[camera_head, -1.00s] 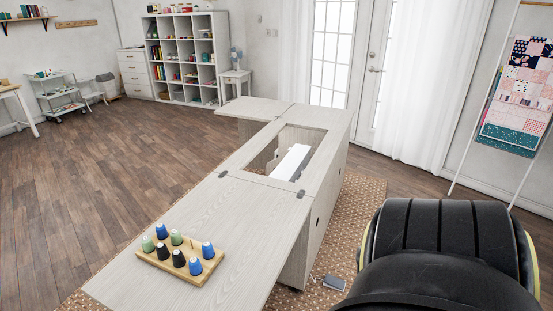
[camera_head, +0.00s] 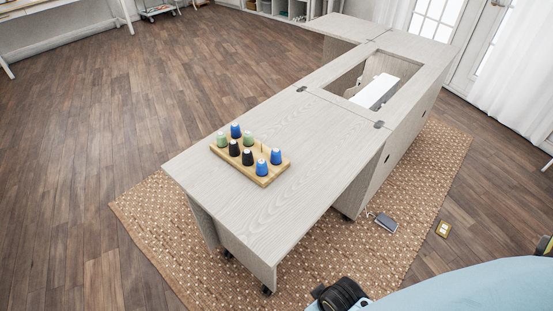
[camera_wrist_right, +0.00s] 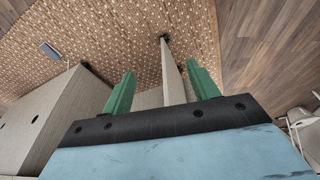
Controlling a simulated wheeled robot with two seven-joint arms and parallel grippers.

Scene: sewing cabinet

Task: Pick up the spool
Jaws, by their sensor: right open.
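Several spools of blue, green and black thread stand upright on pegs of a wooden rack (camera_head: 262,179). The rack lies on the near left part of the pale cabinet top (camera_head: 290,205). A blue spool (camera_head: 276,156) is at its right end, a green spool (camera_head: 222,139) at its left end, and a black spool (camera_head: 248,157) is in the front row. One peg near the right end looks bare. In the right wrist view my right gripper (camera_wrist_right: 160,88) has its green fingers apart, empty, with the cabinet and floor beyond. No spool shows there. My left gripper is not in view.
The cabinet has a rectangular opening with a white part (camera_head: 374,92) inside. A dark pedal (camera_head: 386,222) and a small yellowish item (camera_head: 444,229) lie on the floor right of the cabinet. A woven rug (camera_head: 150,205) lies under it. The cabinet top around the rack is clear.

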